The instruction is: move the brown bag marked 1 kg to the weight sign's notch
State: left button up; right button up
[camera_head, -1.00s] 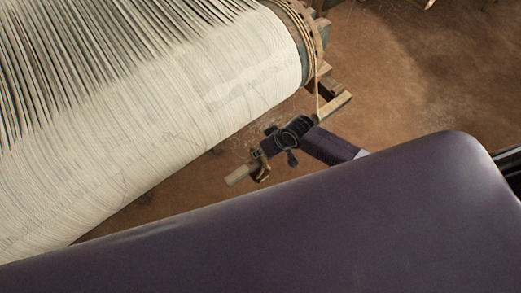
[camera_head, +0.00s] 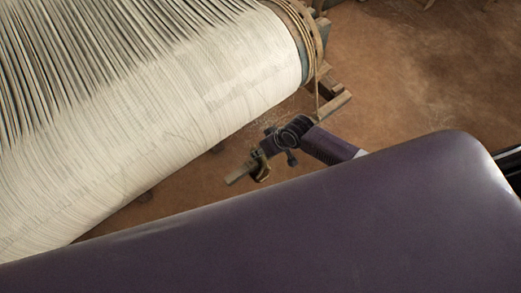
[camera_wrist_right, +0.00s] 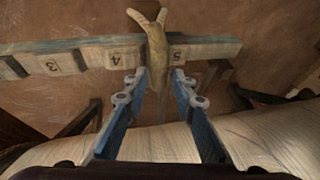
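A brown bag (camera_wrist_right: 156,48) with two ear-like ends at its top hangs at the numbered wooden bar, between the marks 4 and 5 in the right wrist view. No 1 kg mark is legible on it. In the head view, a small brass-brown shape near the bar's lower end looks like the same bag (camera_head: 262,168). My right gripper (camera_wrist_right: 159,74) is open, with its blue fingers on either side of the bag's lower part and visible gaps beside it. The numbered bar (camera_wrist_right: 207,48) shows 3, 4 and 5; the weight sign cannot be made out. My left gripper is out of view.
The loom's large roll of pale warp threads (camera_head: 190,100) fills the left of the head view, close to my right gripper. A rope (camera_head: 318,85) hangs at its end. Brown earthen floor (camera_head: 420,70) is open at the upper right.

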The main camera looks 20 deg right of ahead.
jog(key=shift+o, duration=1)
jog(key=shift+s+f, duration=0.15)
jog(key=shift+s, duration=0.05)
jog(key=v, duration=1.2)
jog(key=s+d+f+m+h+b, duration=0.1)
jog(key=s+d+f, duration=0.15)
jog(key=f, duration=0.55)
jog(key=s+d+f+m+h, duration=0.15)
jog(key=d+f, duration=0.25)
jog(key=f, duration=0.4)
jog(key=s+d+f+h+b, duration=0.1)
jog(key=s+d+f, duration=0.2)
jog(key=f, duration=0.5)
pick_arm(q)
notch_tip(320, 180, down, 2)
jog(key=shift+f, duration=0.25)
pick_arm(e)
jog(key=s+a+f+g, duration=0.1)
jog(key=s+f, duration=0.3)
jog(key=s, duration=0.4)
jog(key=s+a+f+n, duration=0.1)
jog(key=s+f, duration=0.4)
jog(key=s, duration=0.4)
jog(key=s+f+g, duration=0.1)
jog(key=s+f, duration=0.3)
jog(key=s, duration=0.5)
jog(key=shift+s+a+f+g, duration=0.2)
jog(key=shift+a+f+g, duration=0.1)
jog(key=shift+a+f, duration=0.1)
